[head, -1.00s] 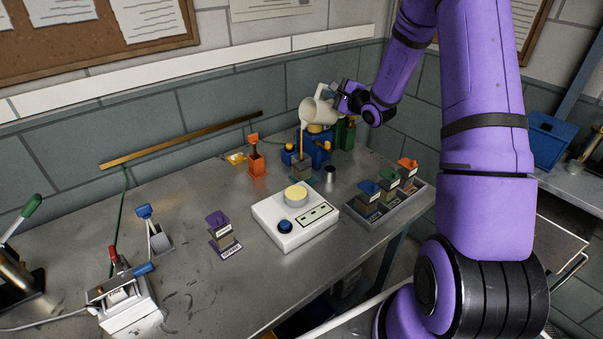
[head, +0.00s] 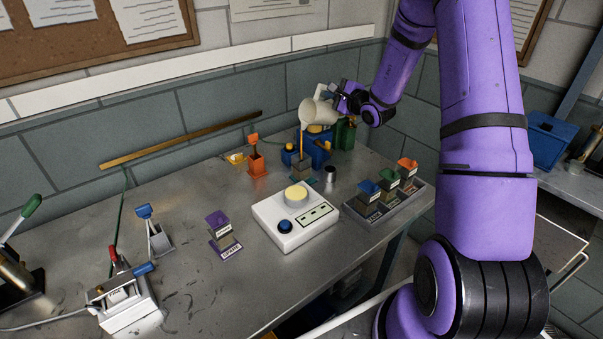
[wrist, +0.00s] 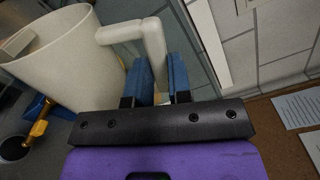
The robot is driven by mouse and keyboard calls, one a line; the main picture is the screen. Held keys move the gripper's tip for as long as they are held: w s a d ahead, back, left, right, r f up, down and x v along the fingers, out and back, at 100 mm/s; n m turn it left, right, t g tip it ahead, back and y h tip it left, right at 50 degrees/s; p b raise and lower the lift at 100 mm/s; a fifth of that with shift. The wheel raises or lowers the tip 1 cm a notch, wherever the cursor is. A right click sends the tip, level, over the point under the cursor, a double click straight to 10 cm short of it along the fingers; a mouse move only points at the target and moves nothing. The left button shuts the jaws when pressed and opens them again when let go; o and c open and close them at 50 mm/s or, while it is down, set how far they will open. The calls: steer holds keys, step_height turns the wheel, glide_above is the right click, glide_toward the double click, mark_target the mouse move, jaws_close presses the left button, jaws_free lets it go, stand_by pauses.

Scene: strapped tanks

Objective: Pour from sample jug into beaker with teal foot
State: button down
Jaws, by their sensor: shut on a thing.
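The sample jug (head: 314,112) is cream-white and hangs tilted above the back of the bench, its mouth toward the lower left. My gripper (head: 343,97) is shut on the jug's handle; in the wrist view the blue-padded fingers (wrist: 158,75) close beside the handle (wrist: 152,42) and the jug's wall (wrist: 65,55) fills the left. A thin amber-brown stream falls from the jug's lip into the beaker with teal foot (head: 301,170), which stands upright below. The teal foot shows at its base. The liquid level in the beaker is too small to tell.
Blue tanks (head: 320,148) and a green tank (head: 345,134) stand close behind the beaker. A white scale (head: 295,217) and a grey tray (head: 385,208) are in front.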

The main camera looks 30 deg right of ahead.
steer(key=shift+a+n, duration=0.4)
steer(key=shift+w+d+r+m, duration=0.1)
steer(key=shift+d+r+m, duration=0.2)
steer(key=shift+d+m, duration=0.4)
steer(key=shift+w+d+r+m, duration=0.1)
steer(key=shift+d+r+m, duration=0.15)
steer(key=shift+d+m, duration=0.45)
steer(key=shift+a, duration=0.1)
steer(key=d+m, duration=0.1)
steer(key=f+m, duration=0.1)
steer(key=m, duration=0.1)
steer(key=d+f+m, duration=0.1)
steer(key=m, duration=0.1)
steer(key=shift+w+d+f, duration=0.15)
steer(key=shift+w+d, duration=0.1)
steer(key=shift+d, duration=0.1)
